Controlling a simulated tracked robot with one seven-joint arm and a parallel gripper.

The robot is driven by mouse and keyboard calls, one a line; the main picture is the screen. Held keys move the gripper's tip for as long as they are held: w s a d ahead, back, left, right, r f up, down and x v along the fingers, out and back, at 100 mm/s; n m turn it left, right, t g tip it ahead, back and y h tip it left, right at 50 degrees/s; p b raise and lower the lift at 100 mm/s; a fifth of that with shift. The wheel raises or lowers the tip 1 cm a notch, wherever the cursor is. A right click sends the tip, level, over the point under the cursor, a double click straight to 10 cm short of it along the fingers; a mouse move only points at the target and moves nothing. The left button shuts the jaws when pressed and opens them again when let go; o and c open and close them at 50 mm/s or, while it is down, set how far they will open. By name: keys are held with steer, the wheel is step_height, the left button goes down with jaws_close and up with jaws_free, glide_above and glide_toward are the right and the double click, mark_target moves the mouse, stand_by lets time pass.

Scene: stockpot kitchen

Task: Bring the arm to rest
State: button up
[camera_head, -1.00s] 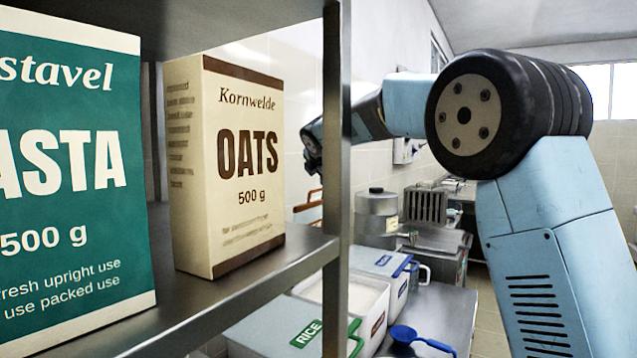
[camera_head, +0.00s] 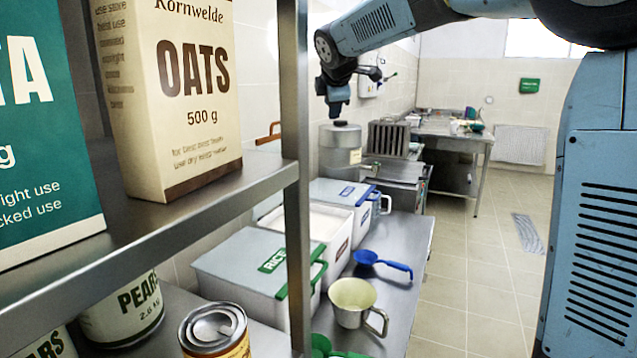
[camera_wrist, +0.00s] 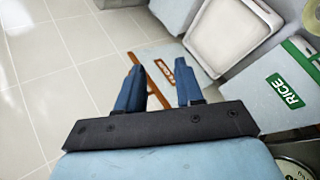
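My arm reaches across the top of the head view, with my gripper (camera_head: 338,106) at its end, above the metal counter and pointing down. In the wrist view the two blue fingers of my gripper (camera_wrist: 160,78) stand apart with nothing between them. My gripper touches nothing that I can see. In the head view the fingers are too small to show their gap.
A shelf (camera_head: 200,203) with an oats box (camera_head: 185,90) and a teal pasta box (camera_head: 40,130) stands close at left. Below are a rice bin (camera_head: 262,265), a cream jug (camera_head: 352,302) and a blue scoop (camera_head: 385,263). The tiled floor (camera_head: 470,270) at right is clear.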

steer(key=s+d+f+m+g, duration=0.1)
steer(key=s+d+f+m, duration=0.2)
steer(key=s+d+m, duration=0.45)
steer(key=s+d+f+m+g, duration=0.2)
steer(key=s+d+f+m, duration=0.15)
steer(key=s+d, duration=0.75)
steer(key=s+d+f+m, duration=0.1)
steer(key=s+f+m, duration=0.4)
steer(key=s, duration=0.5)
steer(key=s+d+f+m+g, duration=0.1)
steer(key=s+f+m, duration=0.3)
steer(key=s, duration=0.7)
step_height(320, 180, down, 2)
steer(key=shift+s+f+m+g+h, duration=0.2)
steer(key=shift+m+g+h, duration=0.1)
steer(key=shift+m, duration=0.1)
